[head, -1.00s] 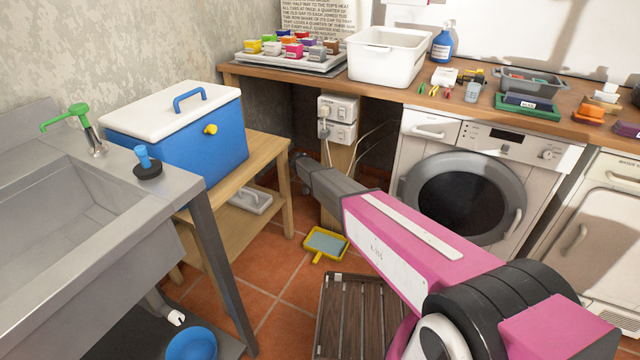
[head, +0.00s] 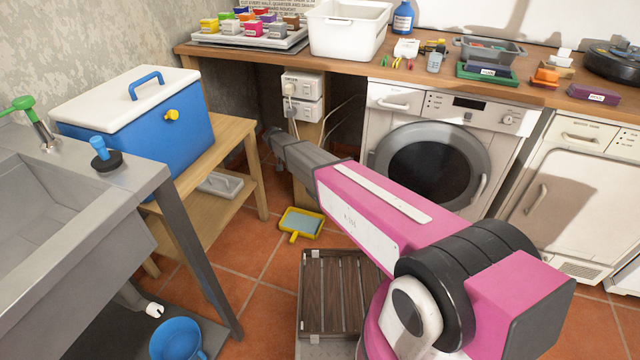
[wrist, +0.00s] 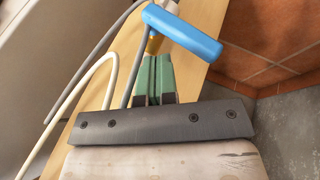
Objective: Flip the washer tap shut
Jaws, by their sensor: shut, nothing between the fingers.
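The washer tap shows in the wrist view as a blue lever handle (wrist: 182,34) on a small brass body (wrist: 154,43). The lever lies slantwise across the view, just beyond my fingertips. My gripper (wrist: 155,62), with green fingers, is shut and empty, pointing at the tap's base. The fingertips overlap the area just below the brass part; I cannot tell whether they touch it. In the head view my gripper (head: 271,134) is beside the wooden post under the counter, and I cannot make out the tap there. The washer (head: 432,160) stands to the right, door closed.
A wooden post (head: 306,182) carries socket boxes (head: 302,96). Pale and grey hoses (wrist: 109,70) run close left of my fingers. A blue cooler (head: 145,128) on a wooden stand is at left.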

